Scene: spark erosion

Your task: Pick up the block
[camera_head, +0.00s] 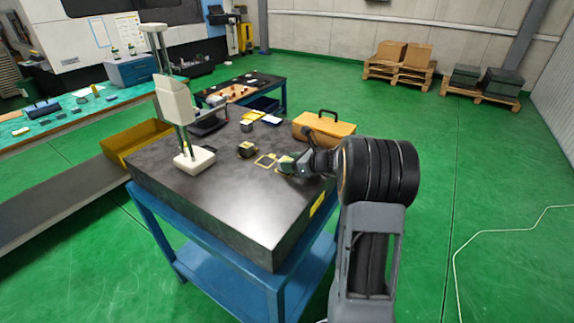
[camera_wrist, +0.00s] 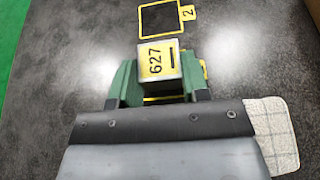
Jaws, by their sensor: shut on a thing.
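The block (camera_wrist: 156,62) shows in the wrist view as a grey metal cube with a yellow face marked 627. My gripper (camera_wrist: 156,80), with its green fingers, is shut on it. Yellow lines show on the dark plate beneath and beside it. I cannot tell whether the block touches the plate. In the head view my gripper (camera_head: 288,163) is low over the right part of the dark surface plate (camera_head: 215,200), and the held block is mostly hidden there.
A yellow-outlined square marked 2 (camera_wrist: 160,21) lies just beyond the block, empty. A pale checked cloth (camera_wrist: 275,132) is at right. Another block (camera_head: 246,149) stands on the plate, near a white height gauge (camera_head: 194,158). A tan case (camera_head: 324,128) sits behind my gripper.

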